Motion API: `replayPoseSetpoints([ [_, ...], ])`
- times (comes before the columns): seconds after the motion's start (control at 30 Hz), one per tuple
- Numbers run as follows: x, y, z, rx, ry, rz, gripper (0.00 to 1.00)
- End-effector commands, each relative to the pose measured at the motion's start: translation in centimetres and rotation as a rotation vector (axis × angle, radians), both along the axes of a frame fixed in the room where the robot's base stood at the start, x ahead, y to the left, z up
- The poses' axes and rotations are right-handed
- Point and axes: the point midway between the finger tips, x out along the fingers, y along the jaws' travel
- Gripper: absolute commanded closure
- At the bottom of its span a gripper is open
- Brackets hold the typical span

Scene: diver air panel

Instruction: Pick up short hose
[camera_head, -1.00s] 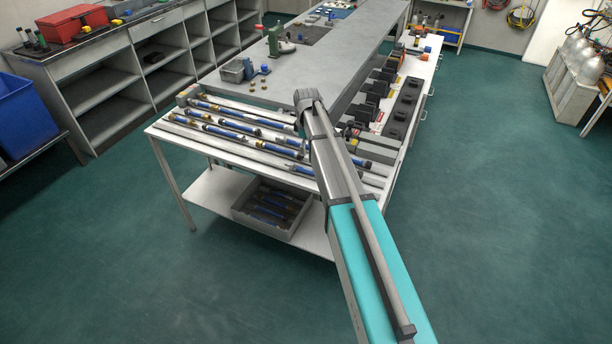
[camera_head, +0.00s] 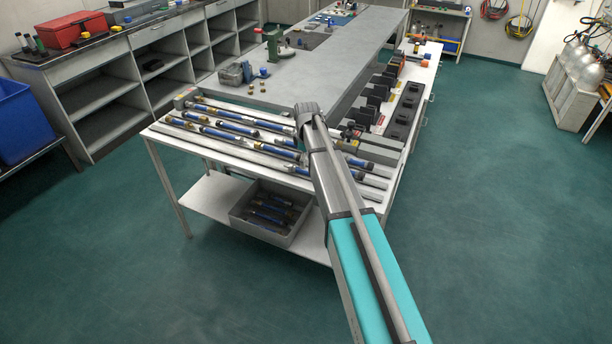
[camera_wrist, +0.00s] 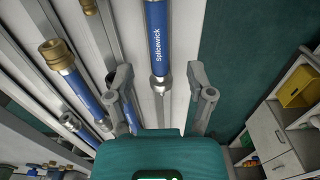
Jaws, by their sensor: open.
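Several blue hoses (camera_head: 237,128) with metal end fittings lie in rows on the rack at the near end of the bench. In the wrist view, a blue hose (camera_wrist: 157,38) marked "splicewick" runs down from the top edge, its silver end fitting (camera_wrist: 160,84) between my fingers. My gripper (camera_wrist: 161,88) is open, one finger on each side of that hose, with gaps showing on both sides. Another blue hose with a brass end (camera_wrist: 56,52) lies to the left. I cannot tell by label which hose is the short one. In the head view my arm hides my fingers.
A grey bin (camera_head: 261,232) with more hoses stands on the lower shelf. The raised grey worktop (camera_head: 335,67) rises behind the rack, with black blocks (camera_head: 398,112) along its right side. Open floor lies to the right.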

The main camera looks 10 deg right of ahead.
Motion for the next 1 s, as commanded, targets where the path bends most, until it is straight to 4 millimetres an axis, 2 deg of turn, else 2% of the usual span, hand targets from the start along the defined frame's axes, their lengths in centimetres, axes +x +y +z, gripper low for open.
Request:
replayPoseSetpoints([
  [0.43, 0.0, 0.0, -0.5, 0.000, 0.000, 0.001, 0.31],
  [1.0, 0.1, -0.3, -4.6, 0.000, 0.000, 0.001, 0.31],
])
